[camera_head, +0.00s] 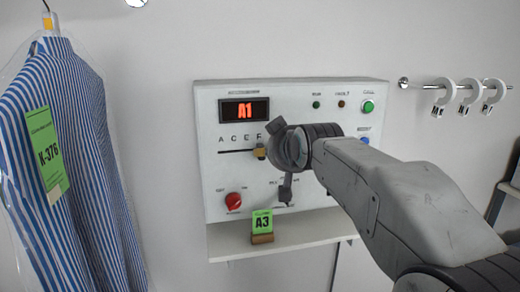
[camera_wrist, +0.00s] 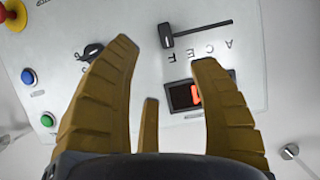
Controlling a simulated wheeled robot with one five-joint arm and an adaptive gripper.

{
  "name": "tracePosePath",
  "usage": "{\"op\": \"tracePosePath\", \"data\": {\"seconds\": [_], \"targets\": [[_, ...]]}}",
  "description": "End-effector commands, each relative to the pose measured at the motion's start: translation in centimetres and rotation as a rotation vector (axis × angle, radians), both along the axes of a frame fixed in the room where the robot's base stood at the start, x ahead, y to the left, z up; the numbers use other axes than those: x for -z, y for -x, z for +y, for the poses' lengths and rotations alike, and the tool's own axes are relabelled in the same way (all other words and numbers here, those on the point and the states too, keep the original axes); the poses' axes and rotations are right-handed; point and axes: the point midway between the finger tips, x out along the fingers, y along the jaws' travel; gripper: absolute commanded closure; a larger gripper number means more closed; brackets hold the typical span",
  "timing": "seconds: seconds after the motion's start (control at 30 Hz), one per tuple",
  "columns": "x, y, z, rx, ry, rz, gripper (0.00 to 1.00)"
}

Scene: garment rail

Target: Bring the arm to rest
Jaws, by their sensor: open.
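My arm (camera_head: 400,195) reaches from the lower right toward a white control panel (camera_head: 213,180). My gripper (camera_wrist: 165,58) is open in the wrist view, with brown ribbed fingers spread and nothing between them. The panel, seen rotated there, lies beyond the fingertips. Its dark slider handle (camera_wrist: 166,36) shows between the fingers, and the red-lit display (camera_wrist: 183,96) is partly covered by the right finger. In the head view my wrist hides part of the panel's middle. Whether any finger touches the panel, I cannot tell.
The display (camera_head: 244,111) reads A1. A red knob (camera_head: 233,201), green button (camera_head: 368,107) and blue button (camera_head: 364,140) are on the panel. A green A3 tag (camera_head: 262,222) stands on the shelf (camera_head: 310,239) below. A bagged striped shirt (camera_head: 85,165) hangs left; white hooks (camera_head: 470,92) hang right.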

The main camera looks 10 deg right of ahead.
Motion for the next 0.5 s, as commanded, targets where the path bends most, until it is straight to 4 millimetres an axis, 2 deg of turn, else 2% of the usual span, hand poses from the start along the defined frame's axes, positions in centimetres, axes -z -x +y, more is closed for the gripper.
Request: {"op": "tracePosePath", "data": {"seconds": [0.13,0.27,0.3,0.37,0.4,0.47,0.5], "targets": [[2.4,1.0,0.0,0.0,0.0,0.104,0.44],[8.7,3.7,0.0,-0.001,-0.001,0.308,0.44],[11.0,4.9,0.1,-0.001,-0.002,0.381,0.44],[14.3,7.3,0.1,-0.001,-0.003,0.492,0.44],[16.2,9.2,0.1,-0.001,-0.004,0.564,0.44],[18.6,12.4,0.1,-0.001,-0.005,0.665,0.44],[20.0,14.7,0.2,-0.003,-0.005,0.729,0.44]]}}
